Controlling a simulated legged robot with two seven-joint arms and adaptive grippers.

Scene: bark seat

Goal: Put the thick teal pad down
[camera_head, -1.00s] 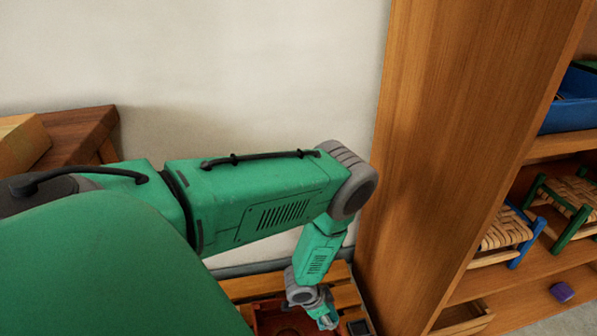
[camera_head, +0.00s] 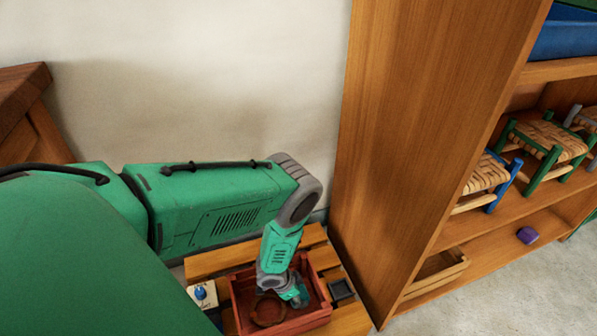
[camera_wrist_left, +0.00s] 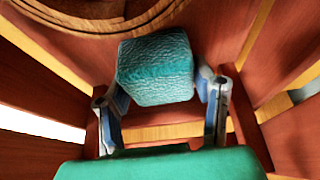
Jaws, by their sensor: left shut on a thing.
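The thick teal pad (camera_wrist_left: 155,67) shows in the left wrist view as a textured block between the fingers of my left gripper (camera_wrist_left: 161,84). The gripper is shut on it. In the head view my left gripper (camera_head: 298,295) points down inside a red-brown wooden crate (camera_head: 297,327). The crate's slatted walls also surround the pad in the wrist view. I cannot tell whether the pad touches the crate floor. My right gripper is not in view.
A round brown thing (camera_head: 267,312) lies in the crate beside the gripper. The crate stands on a slatted wooden bench (camera_head: 207,264), with a small dark tray (camera_head: 341,289) to its right. A tall wooden shelf (camera_head: 420,130) with small woven stools (camera_head: 545,140) rises at the right.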

